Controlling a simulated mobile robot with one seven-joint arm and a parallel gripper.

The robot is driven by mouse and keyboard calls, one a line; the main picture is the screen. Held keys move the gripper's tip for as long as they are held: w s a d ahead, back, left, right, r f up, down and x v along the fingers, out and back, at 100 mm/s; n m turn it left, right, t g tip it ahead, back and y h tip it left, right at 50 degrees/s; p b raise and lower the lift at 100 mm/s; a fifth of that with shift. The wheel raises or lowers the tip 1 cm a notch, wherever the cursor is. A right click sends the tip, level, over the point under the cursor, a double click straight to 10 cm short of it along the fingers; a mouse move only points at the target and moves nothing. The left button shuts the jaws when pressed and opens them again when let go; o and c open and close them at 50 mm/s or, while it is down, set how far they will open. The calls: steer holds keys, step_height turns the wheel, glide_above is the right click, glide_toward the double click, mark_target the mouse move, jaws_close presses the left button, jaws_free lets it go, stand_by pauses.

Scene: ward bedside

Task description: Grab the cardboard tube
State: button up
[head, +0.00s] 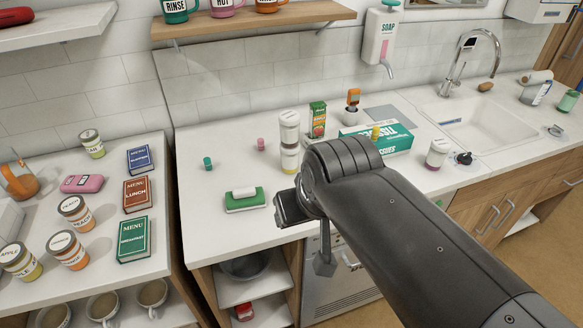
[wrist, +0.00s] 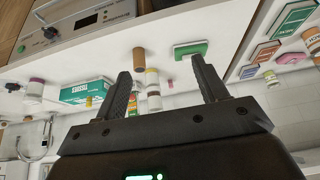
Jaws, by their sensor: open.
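A brown cylinder that looks like the cardboard tube (wrist: 139,58) shows in the wrist view, standing on the white counter near its front edge. It is just beyond my left finger in that view, apart from the jaws as far as I can tell. In the head view I cannot see it; my gripper and arm cover that part of the counter. My gripper (wrist: 160,68) is open, with nothing between its fingers. In the head view it (head: 290,208) hangs over the counter's front edge.
A green-and-white block (head: 245,200) lies left of my gripper. White jars (head: 289,130), a juice carton (head: 317,120) and a tissue box (head: 380,137) stand behind it. A sink (head: 470,122) is at the right. The left counter holds jars and menu books (head: 134,240).

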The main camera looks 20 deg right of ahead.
steer(key=shift+c, duration=0.4)
steer(key=shift+w, duration=0.1)
steer(key=w+d+f+g, duration=0.2)
steer(key=w+d, duration=0.1)
steer(key=w, duration=0.3)
steer(key=w+d+f+g, duration=0.1)
steer(key=w+d+f, duration=0.1)
steer(key=w, duration=0.4)
steer(key=w+d+f+g, duration=0.2)
steer(key=w+d, duration=0.2)
steer(key=w, duration=0.3)
steer(key=shift+w+f+n+g, duration=0.1)
steer(key=shift+f+n+g, duration=0.05)
steer(key=shift+n+g, duration=0.15)
steer(key=shift+w+f, duration=0.1)
steer(key=shift+f, duration=0.15)
step_height(320, 180, down, 5)
steer(key=shift+f, duration=0.1)
steer(key=shift+w+f, duration=0.15)
steer(key=shift+f, duration=1.2)
steer(key=shift+w+f, duration=0.15)
steer(key=shift+f, duration=1.2)
